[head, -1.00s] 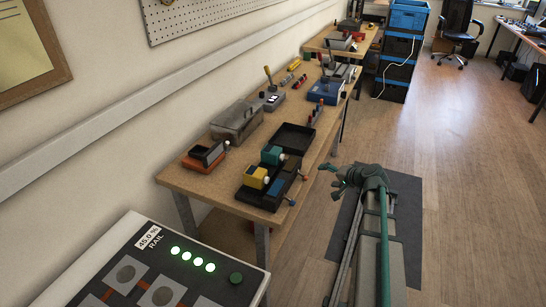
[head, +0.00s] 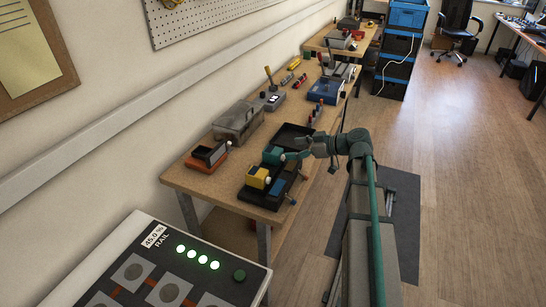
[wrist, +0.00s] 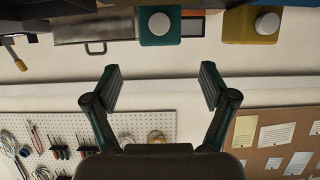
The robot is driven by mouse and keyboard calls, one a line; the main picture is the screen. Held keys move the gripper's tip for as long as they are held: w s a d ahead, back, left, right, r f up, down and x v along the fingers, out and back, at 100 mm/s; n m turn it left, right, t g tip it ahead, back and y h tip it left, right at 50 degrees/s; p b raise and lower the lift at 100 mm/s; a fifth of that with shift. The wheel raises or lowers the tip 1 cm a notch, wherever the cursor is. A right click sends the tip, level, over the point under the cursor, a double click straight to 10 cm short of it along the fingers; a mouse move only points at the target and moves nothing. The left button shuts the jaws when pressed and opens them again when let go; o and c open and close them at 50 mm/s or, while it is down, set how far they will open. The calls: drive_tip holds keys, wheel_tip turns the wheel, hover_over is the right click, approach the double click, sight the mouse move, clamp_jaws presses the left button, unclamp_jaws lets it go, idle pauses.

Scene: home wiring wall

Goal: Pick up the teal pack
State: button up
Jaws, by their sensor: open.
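The teal pack (head: 272,154) sits at the back of a black holder (head: 262,199) on the bench, beside a yellow pack (head: 257,177). In the wrist view the teal pack (wrist: 160,28) is at top centre with its round white knob facing me, and the yellow pack (wrist: 250,28) is to its right. My gripper (head: 292,150) is open and empty, just right of the teal pack in the head view. In the wrist view the spread fingers (wrist: 159,82) show below the pack, with space between; I cannot tell the exact distance.
A blue block (head: 279,187) is in the holder. A black tray (head: 310,131) lies behind the packs, with a grey metal box (head: 238,121) and an orange-and-black item (head: 207,156) to the left. The wall runs along the bench; open floor lies right.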

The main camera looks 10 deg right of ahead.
sight(277, 151)
drive_tip(key=p+x, duration=0.1)
drive_tip(key=x, duration=0.3)
drive_tip(key=p+x, duration=0.1)
drive_tip(key=x, duration=0.4)
drive_tip(key=shift+f, duration=0.3)
drive_tip(key=shift+d, duration=0.1)
clamp_jaws()
drive_tip(key=shift+r, duration=0.1)
